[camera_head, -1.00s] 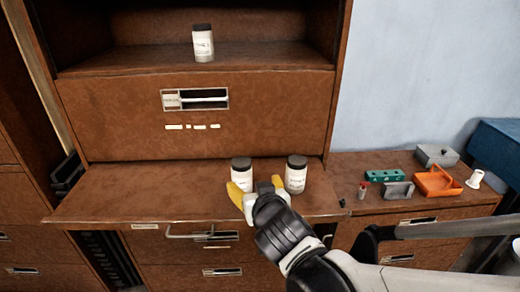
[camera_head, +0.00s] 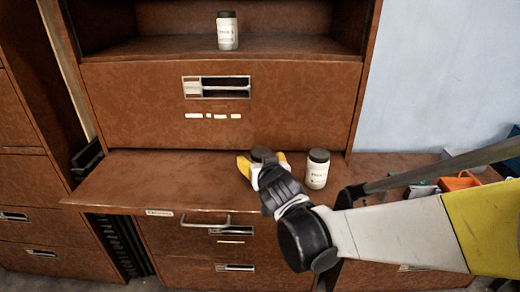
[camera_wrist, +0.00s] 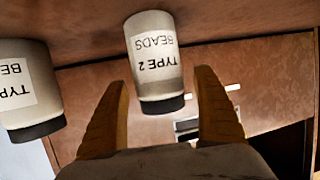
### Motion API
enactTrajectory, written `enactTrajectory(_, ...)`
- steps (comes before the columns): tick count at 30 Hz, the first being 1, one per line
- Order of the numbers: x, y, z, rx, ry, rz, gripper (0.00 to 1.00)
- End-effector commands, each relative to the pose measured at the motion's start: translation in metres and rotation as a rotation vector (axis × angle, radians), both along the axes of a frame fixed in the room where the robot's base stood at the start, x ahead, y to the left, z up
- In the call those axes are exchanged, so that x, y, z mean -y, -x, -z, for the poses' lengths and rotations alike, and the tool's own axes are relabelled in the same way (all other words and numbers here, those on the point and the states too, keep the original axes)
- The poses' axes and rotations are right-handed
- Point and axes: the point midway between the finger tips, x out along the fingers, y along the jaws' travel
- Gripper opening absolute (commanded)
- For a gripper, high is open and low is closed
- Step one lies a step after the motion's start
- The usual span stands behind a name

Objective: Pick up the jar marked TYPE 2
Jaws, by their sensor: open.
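The white jar marked TYPE 2 BEADS (camera_wrist: 154,50) has a dark lid and appears upside down in the wrist view, between the two yellow fingers. In the head view only its dark lid (camera_head: 262,154) shows clearly, with my gripper (camera_head: 262,163) hiding most of its body. The jar stands on the pulled-out brown shelf (camera_head: 150,185). My gripper is open, its fingers spread to either side of the jar in the wrist view (camera_wrist: 160,80). I cannot tell whether either finger touches it.
A similar jar (camera_head: 317,170) stands just right of my gripper; its number is cut off in the wrist view (camera_wrist: 30,85). Another jar (camera_head: 227,32) stands on the upper shelf. An orange tray (camera_head: 459,182) lies at the right. The shelf's left part is clear.

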Motion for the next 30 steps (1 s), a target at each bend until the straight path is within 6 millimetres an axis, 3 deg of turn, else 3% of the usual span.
enactTrajectory(5,0.000,0.000,-0.001,0.000,0.000,0.000,0.80)
enactTrajectory(9,0.000,0.000,-0.001,0.000,0.000,0.000,0.38)
enactTrajectory(12,0.000,0.000,-0.001,0.000,0.000,0.000,0.12)
enactTrajectory(20,0.000,0.000,-0.004,0.000,0.000,0.000,0.12)
enactTrajectory(23,0.000,0.000,-0.016,0.000,0.000,0.000,0.12)
enactTrajectory(30,0.000,0.000,-0.068,0.000,0.000,0.000,0.12)
